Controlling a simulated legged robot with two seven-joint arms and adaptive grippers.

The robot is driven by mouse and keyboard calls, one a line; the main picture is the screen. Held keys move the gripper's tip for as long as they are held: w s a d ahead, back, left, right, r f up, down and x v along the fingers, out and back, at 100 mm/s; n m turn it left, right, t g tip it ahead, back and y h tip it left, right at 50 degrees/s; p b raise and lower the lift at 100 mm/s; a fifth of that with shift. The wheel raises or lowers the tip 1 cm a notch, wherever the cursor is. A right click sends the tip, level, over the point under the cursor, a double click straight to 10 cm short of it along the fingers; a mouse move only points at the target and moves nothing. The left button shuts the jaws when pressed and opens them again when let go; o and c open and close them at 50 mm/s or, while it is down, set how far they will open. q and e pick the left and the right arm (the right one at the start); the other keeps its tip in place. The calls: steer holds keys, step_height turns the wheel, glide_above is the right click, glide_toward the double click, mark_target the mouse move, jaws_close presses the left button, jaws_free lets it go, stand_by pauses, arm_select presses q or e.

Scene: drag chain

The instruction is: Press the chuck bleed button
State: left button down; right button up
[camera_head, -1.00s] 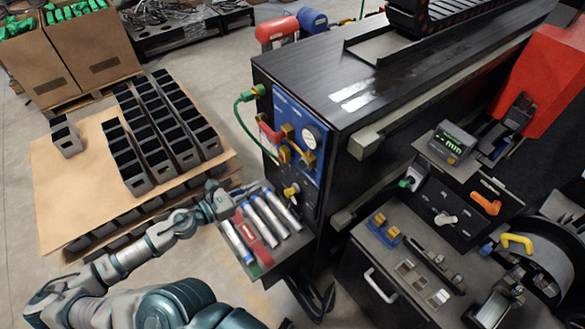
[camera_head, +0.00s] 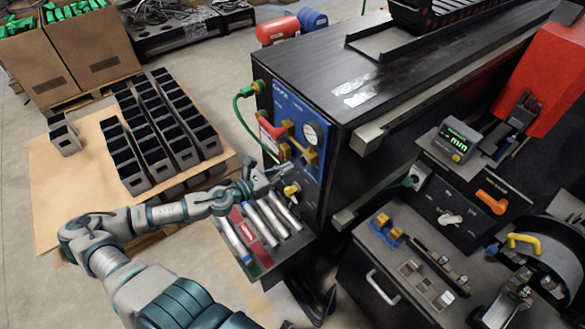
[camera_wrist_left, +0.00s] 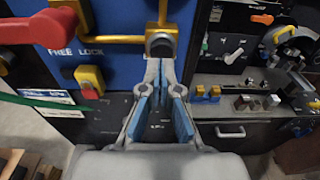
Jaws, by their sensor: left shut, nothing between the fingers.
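The blue panel (camera_head: 285,108) on the black cabinet's end carries yellow fittings, a gauge and a red lever. In the left wrist view, a dark round button-like part (camera_wrist_left: 161,43) sits on a yellow fitting (camera_wrist_left: 160,20). I cannot read a label confirming it as the chuck bleed button. My left gripper (camera_head: 284,169) is shut and empty, in front of the panel's lower part. In the left wrist view, its fingertips (camera_wrist_left: 160,64) point at the dark part and overlap its lower edge; I cannot tell whether they touch. My right gripper is not in view.
A red lever (camera_wrist_left: 38,27) and a yellow-and-red knob (camera_wrist_left: 90,80) are left of the fingers. A tray of cylinders (camera_head: 258,232) lies below my left arm. A green hose (camera_head: 238,112) loops beside the panel.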

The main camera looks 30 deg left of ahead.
mark_target(303, 161)
arm_select(q)
steer(key=shift+w+d, duration=0.1)
steer(key=shift+w, duration=0.25)
steer(key=shift+w+d, duration=0.15)
steer(key=shift+w, duration=0.3)
steer(key=shift+w+d+f, duration=0.1)
steer(key=shift+w+d, duration=0.2)
steer(key=shift+w, duration=0.15)
